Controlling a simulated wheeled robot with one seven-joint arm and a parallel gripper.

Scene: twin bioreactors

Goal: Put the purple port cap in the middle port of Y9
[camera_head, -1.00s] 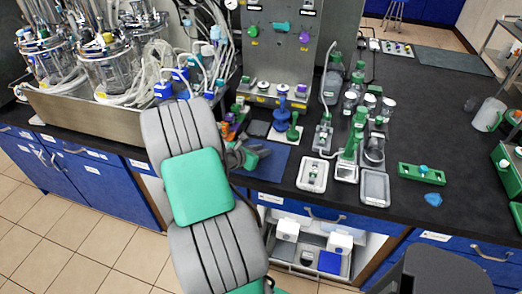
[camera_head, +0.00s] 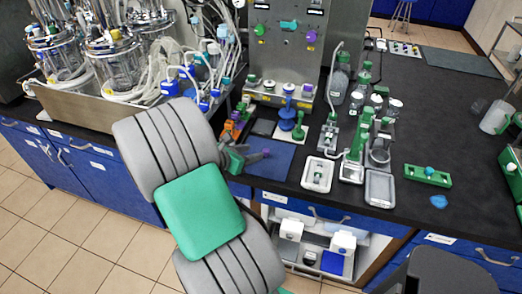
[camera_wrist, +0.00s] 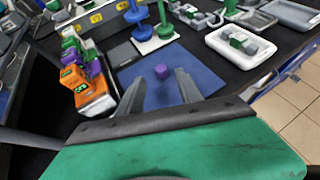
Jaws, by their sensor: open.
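The purple port cap (camera_wrist: 161,71) sits on a blue mat (camera_wrist: 204,62) at the bench's front edge. It shows small in the head view (camera_head: 266,152), just right of my gripper (camera_head: 242,158). In the wrist view my gripper (camera_wrist: 160,86) is open and empty, its two fingers pointing toward the cap, one on either side of the line to it. The cap appears just beyond the fingertips, apart from them.
An orange-and-white rack of colored blocks (camera_wrist: 92,95) stands close left of the mat. Blue and green stands (camera_wrist: 164,32) are behind it, before a metal panel (camera_head: 280,60). A white tray (camera_wrist: 216,37) lies right. Tubing crowds the vessels.

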